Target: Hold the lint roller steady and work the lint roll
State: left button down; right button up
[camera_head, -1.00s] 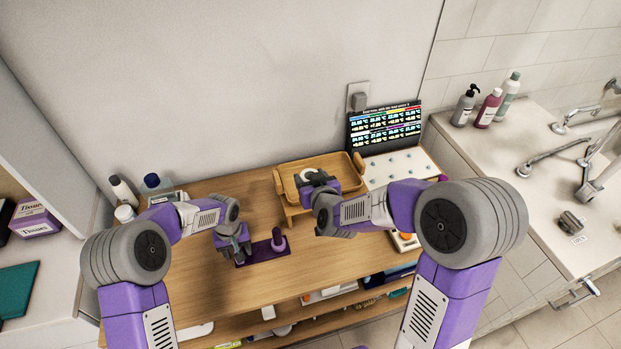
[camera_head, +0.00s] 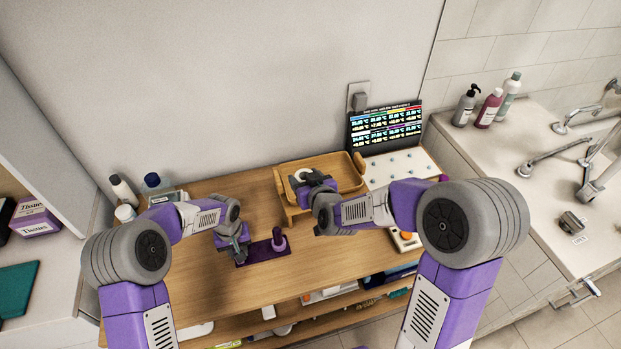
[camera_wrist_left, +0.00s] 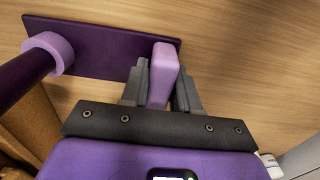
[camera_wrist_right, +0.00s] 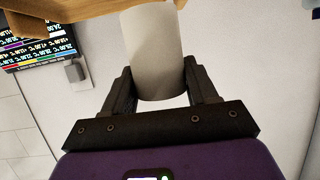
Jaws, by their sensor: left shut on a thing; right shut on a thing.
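The lint roller has a flat dark purple base (camera_head: 262,252) with an upright purple post (camera_head: 279,241), lying on the wooden table top. In the left wrist view its post (camera_wrist_left: 22,75) has a lavender collar, and a lavender block (camera_wrist_left: 163,70) stands at the other end of the base (camera_wrist_left: 105,48). My left gripper (camera_head: 241,256) is shut on that block. The white lint roll (camera_wrist_right: 152,50) is between the fingers of my right gripper (camera_wrist_right: 160,88), shut on it. In the head view the roll (camera_head: 303,174) is by the wooden tray, apart from the post; my right gripper partly hides it.
The wooden tray (camera_head: 350,172) stands at the back of the table (camera_head: 210,290). A white pegged board (camera_head: 405,165) and a display screen (camera_head: 385,128) are to its right. Bottles (camera_head: 122,190) stand at the back left. The table front is mostly clear.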

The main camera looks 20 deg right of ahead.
jog(key=s+a+f+n+g+y, duration=0.1)
jog(key=s+a+n+g+y, duration=0.2)
jog(key=a+n+y, duration=0.4)
jog(key=shift+s+a+f+n+g+y, duration=0.35)
jog(key=shift+s+a+y, duration=0.15)
jog(key=shift+a, duration=0.8)
jog(key=shift+f, duration=2.4)
jog(key=shift+f, duration=0.4)
jog(key=shift+f, duration=1.1)
jog(key=shift+f, duration=0.35)
